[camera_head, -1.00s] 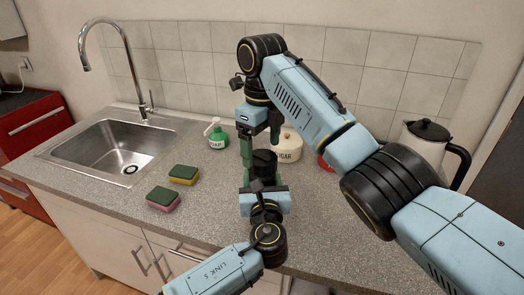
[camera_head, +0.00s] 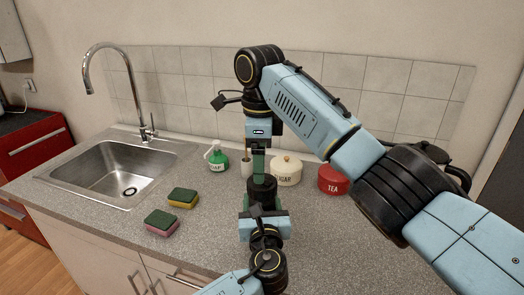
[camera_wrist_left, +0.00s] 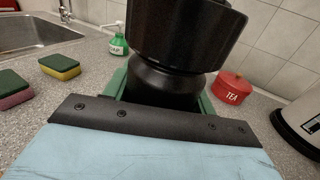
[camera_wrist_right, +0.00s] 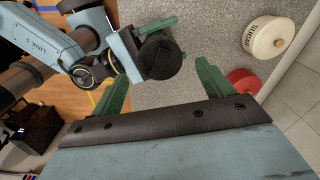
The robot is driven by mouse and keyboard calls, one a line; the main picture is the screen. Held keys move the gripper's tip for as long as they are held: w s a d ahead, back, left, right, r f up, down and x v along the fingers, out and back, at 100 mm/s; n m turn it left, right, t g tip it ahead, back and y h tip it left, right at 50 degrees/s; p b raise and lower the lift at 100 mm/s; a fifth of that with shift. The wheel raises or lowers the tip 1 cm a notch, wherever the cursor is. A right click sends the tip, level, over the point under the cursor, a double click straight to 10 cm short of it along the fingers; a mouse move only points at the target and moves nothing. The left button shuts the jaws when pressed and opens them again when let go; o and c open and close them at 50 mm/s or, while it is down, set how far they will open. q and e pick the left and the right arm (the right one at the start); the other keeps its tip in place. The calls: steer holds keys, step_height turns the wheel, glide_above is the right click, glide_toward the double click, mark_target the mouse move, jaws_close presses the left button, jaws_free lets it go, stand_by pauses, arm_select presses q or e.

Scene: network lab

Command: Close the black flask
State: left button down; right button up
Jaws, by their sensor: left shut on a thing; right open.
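The black flask (camera_head: 262,188) is upright at the front middle of the counter, held in my left gripper (camera_head: 263,214). In the left wrist view the flask (camera_wrist_left: 185,35) rises between the green fingers, its upper part wider than its neck. In the right wrist view its round dark top (camera_wrist_right: 160,56) faces me; I cannot tell whether a lid is seated. My right gripper (camera_head: 258,170) points down above the flask. In the right wrist view its green fingers (camera_wrist_right: 163,82) are spread and empty, with the flask top beyond and between the tips.
A green soap bottle (camera_head: 217,160), a pale cup (camera_head: 246,166), a cream sugar pot (camera_head: 287,171) and a red tea tin (camera_head: 333,180) stand behind. Two sponges (camera_head: 183,197) (camera_head: 161,222) lie left, near the sink (camera_head: 115,170). The counter front right is clear.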

steer(key=n, duration=0.6)
steer(key=shift+a+r, duration=0.15)
steer(key=shift+r, duration=0.1)
steer(key=n, duration=0.3)
steer(key=shift+r+n, duration=0.1)
steer(key=shift+n, duration=0.2)
steer(key=n, duration=0.4)
steer(key=shift+r, duration=0.1)
steer(key=n, duration=0.3)
steer(key=shift+a+n, duration=0.1)
steer(key=shift+n, duration=0.2)
steer(key=n, duration=0.3)
steer(key=shift+r+n, duration=0.15)
steer(key=shift+n, duration=0.25)
steer(key=n, duration=0.3)
steer(key=shift+n, duration=0.3)
steer(key=n, duration=0.3)
steer(key=shift+r+n, duration=0.1)
steer(key=shift+n, duration=0.3)
steer(key=n, duration=0.5)
steer(key=shift+n, duration=0.3)
steer(key=n, duration=0.3)
steer(key=shift+d+r, duration=0.15)
steer(key=shift+d, duration=0.05)
steer(key=n, duration=0.5)
steer(key=shift+d+n, duration=0.15)
steer(key=shift+n, duration=0.15)
steer(key=n, duration=0.3)
steer(key=shift+d+n, duration=0.1)
steer(key=shift+n, duration=0.3)
